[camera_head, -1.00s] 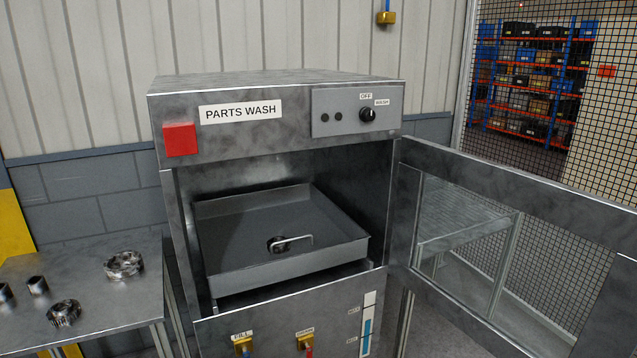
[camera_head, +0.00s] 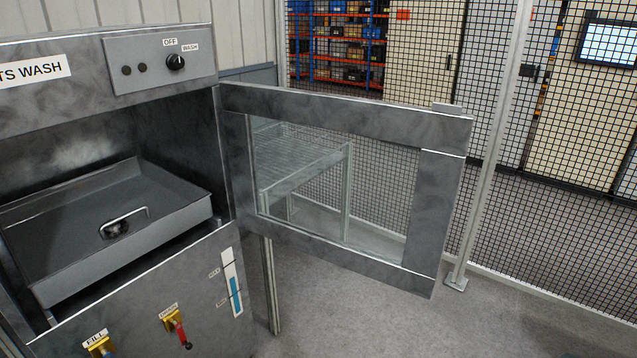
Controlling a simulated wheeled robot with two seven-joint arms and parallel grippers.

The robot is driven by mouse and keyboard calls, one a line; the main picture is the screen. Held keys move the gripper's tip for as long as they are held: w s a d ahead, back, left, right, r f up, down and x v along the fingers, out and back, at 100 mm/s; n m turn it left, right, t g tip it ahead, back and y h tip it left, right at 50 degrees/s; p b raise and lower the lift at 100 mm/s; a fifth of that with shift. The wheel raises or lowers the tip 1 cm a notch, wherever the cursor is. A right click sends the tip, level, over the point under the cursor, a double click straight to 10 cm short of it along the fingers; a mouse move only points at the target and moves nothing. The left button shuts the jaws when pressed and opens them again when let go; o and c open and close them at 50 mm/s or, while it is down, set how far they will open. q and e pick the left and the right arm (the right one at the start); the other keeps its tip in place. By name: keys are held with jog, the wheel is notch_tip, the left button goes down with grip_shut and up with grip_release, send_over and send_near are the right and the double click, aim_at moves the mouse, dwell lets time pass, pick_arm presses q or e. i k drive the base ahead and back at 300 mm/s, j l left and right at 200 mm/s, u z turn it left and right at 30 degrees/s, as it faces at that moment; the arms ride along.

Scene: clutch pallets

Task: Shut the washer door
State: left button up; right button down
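The washer door (camera_head: 435,200) is a grey metal frame with a clear window. It stands wide open, hinged on the right side of the washer's opening and swung out to the right. The parts washer (camera_head: 60,105) is at the left, with its chamber open. A grey tray (camera_head: 165,212) with a wire handle sits inside, and a small dark part (camera_head: 116,229) shows by the handle. Neither of my grippers is in view.
A control panel with a black knob (camera_head: 175,62) is above the chamber. Fill and drain valves (camera_head: 172,320) are below it. A mesh fence (camera_head: 520,200) stands behind the door. A rack table (camera_head: 300,165) shows through the window. The floor (camera_head: 360,320) below the door is clear.

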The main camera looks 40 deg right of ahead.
aim_at(442, 133)
jog(key=i+l+u, duration=0.15)
jog(key=l, duration=0.5)
jog(key=l+u, duration=0.15)
jog(key=l, duration=0.45)
jog(key=l+u, duration=0.15)
jog(key=l, duration=0.5)
jog(key=l+u, duration=0.2)
jog(key=l, duration=0.45)
jog(key=l+u, duration=0.15)
jog(key=l, duration=0.5)
jog(key=k+l+u, duration=0.15)
jog(key=l, duration=0.45)
jog(key=l+u, duration=0.15)
jog(key=l, duration=0.5)
jog(key=k, duration=0.05)
